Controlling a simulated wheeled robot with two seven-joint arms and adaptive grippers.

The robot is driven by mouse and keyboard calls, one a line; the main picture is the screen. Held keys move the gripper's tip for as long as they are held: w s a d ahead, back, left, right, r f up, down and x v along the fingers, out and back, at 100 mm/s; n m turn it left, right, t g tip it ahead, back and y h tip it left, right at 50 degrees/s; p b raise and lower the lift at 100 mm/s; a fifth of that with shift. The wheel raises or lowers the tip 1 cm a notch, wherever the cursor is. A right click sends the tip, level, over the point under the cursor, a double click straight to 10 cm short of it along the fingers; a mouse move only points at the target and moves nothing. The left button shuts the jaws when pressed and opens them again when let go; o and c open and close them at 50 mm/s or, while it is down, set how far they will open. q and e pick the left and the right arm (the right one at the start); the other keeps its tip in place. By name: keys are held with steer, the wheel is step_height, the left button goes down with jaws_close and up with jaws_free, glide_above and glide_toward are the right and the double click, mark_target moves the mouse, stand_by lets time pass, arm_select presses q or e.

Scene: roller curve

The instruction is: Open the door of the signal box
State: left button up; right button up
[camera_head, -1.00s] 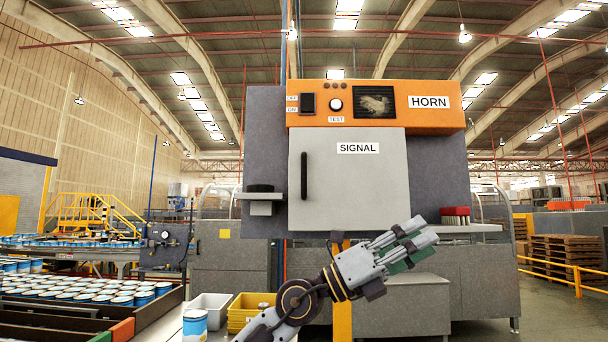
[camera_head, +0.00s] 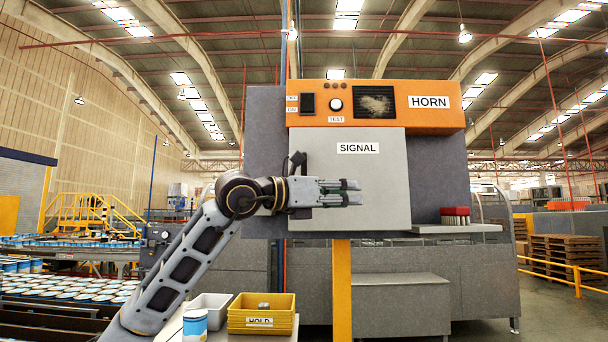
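The signal box has a light grey door (camera_head: 375,180) with a SIGNAL label, and it looks closed. Its dark vertical handle is on the left side of the door, mostly hidden behind my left gripper and wrist. My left gripper (camera_head: 352,192) is in front of the door, pointing right, with its fingers over the door's left-middle part. The fingers look slightly apart with nothing seen between them, but whether they touch the door I cannot tell. My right gripper is not in view.
Above the door is an orange panel (camera_head: 440,117) with a switch, a knob and a HORN label. A shelf (camera_head: 470,229) with red-topped items juts out at right. A yellow HOLD bin (camera_head: 262,318), a grey bin (camera_head: 208,305) and a can (camera_head: 194,328) stand below left.

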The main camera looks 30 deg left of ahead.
mark_target(302, 173)
arm_select(q)
steer(key=s+a+r+n+t+y, duration=0.1)
steer(key=s+a+r+n+y, duration=0.1)
steer(key=a, duration=0.6)
steer(key=s+a+r+n+t+y, duration=0.1)
steer(key=s+a+r+n+y, duration=0.2)
steer(key=a+r+y, duration=0.2)
steer(key=a+y, duration=0.1)
steer(key=a, duration=0.1)
steer(key=shift+a+y, duration=0.4)
steer(key=shift+r, duration=0.1)
steer(key=w+p, duration=0.1)
steer(key=w, duration=0.3)
steer(key=w+p, duration=0.1)
steer(key=w, duration=0.4)
steer(key=w+p, duration=0.2)
steer(key=w, duration=0.2)
steer(key=shift+w+d, duration=0.3)
steer(key=shift+w, duration=0.05)
jaws_close()
